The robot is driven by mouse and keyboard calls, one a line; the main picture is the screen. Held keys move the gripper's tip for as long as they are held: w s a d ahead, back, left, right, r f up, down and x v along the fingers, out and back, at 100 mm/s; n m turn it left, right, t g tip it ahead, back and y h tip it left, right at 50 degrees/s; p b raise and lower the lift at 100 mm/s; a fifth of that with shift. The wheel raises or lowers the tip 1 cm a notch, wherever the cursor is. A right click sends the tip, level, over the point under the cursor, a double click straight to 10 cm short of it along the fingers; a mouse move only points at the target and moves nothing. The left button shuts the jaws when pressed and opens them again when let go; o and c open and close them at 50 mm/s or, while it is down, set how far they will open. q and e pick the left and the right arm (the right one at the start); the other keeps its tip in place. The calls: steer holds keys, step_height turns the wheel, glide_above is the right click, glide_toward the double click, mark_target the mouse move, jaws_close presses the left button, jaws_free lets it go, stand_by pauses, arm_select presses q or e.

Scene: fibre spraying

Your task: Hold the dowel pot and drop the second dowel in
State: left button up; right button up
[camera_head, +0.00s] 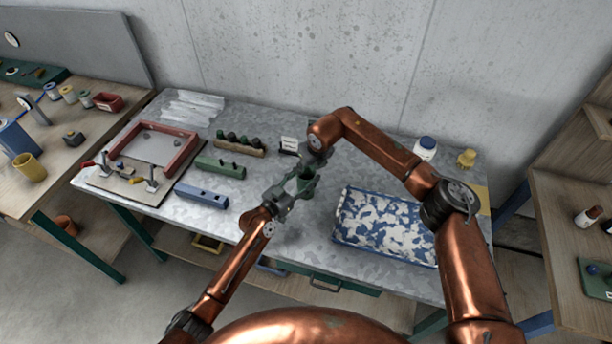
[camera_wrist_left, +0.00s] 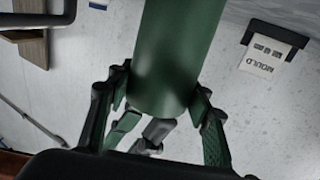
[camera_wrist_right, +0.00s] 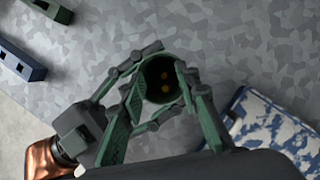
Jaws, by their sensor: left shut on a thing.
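The green dowel pot (camera_head: 306,183) is upright above the middle of the grey table. My left gripper (camera_head: 291,194) is shut on the pot, which stands between its fingers in the left wrist view (camera_wrist_left: 172,55). My right gripper (camera_head: 313,156) is directly over the pot. In the right wrist view the right gripper (camera_wrist_right: 162,98) has its fingers spread, with nothing seen between them except the pot's mouth (camera_wrist_right: 150,92) below.
A blue-and-white speckled tray (camera_head: 385,226) lies to the right. A green block (camera_head: 220,167), a blue block (camera_head: 201,195) and a wooden rack (camera_head: 238,147) lie to the left. A MOULD card (camera_wrist_left: 264,59) stands behind. A red-framed tray (camera_head: 150,146) is farther left.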

steer(key=v, duration=1.2)
arm_select(q)
steer(key=o, duration=1.3)
steer(key=v, duration=1.2)
